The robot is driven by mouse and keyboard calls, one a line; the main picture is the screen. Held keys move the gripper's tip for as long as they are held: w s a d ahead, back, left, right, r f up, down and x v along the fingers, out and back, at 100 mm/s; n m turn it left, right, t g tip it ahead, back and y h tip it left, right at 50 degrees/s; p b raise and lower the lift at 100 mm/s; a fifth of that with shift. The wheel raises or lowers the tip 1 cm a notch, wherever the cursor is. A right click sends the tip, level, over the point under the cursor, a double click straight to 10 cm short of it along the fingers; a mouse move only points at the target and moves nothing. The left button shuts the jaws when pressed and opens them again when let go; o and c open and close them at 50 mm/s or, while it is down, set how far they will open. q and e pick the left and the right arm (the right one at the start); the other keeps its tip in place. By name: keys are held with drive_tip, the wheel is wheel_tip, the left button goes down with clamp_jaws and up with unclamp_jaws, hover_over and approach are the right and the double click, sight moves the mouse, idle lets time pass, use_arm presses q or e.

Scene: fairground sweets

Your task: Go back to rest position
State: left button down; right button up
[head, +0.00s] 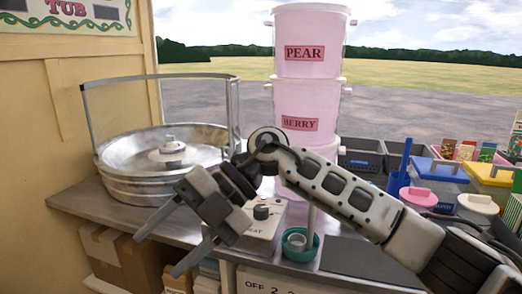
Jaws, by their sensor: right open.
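My right gripper (172,246) is at the lower left of the head view, its arm coming in from the right. Its two fingers point down and left and are apart, with nothing between them. It hangs in front of the counter's front edge, over the left part of the counter as seen here. My left gripper is not in view.
A round metal candy-floss pan (120,187) stands behind my gripper. A control box (262,232) and a teal ring holder (297,256) sit close to my forearm. Pink tubs (310,50) are stacked behind my arm. Bins and lids crowd the right.

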wheel_tip(320, 180, up, 2)
drive_tip(key=s+a+m+g+y, duration=0.1)
drive_tip(key=s+a+g+y, duration=0.15)
drive_tip(key=y, duration=0.45)
drive_tip(key=w+d+f+m+t+y+p, duration=0.1)
drive_tip(key=w+d+f+m+t+y, duration=0.3)
drive_tip(key=m+t, duration=0.65)
drive_tip(key=w+d+r+m+t+p, duration=0.15)
drive_tip(key=d+m+t, duration=0.35)
drive_tip(key=m+t, duration=0.5)
drive_tip(key=w+d+f+m+t+h, duration=0.1)
drive_tip(key=d+f+m+t+h, duration=0.6)
drive_tip(key=d+f+m+h, duration=0.15)
drive_tip(key=s+d+f+m+g+h, duration=0.2)
drive_tip(key=s+d+f+g+h, duration=0.2)
drive_tip(key=s+f, duration=0.3)
drive_tip(key=s+d+f+m+g+h+p, duration=0.1)
drive_tip(key=s+d+f+m+g+h, duration=0.2)
drive_tip(key=s+d+f, duration=0.4)
wheel_tip(320, 180, down, 6)
drive_tip(key=shift+s+r+g+h, duration=0.25)
drive_tip(key=shift+s+g+h, duration=0.25)
drive_tip(key=shift+h, duration=0.45)
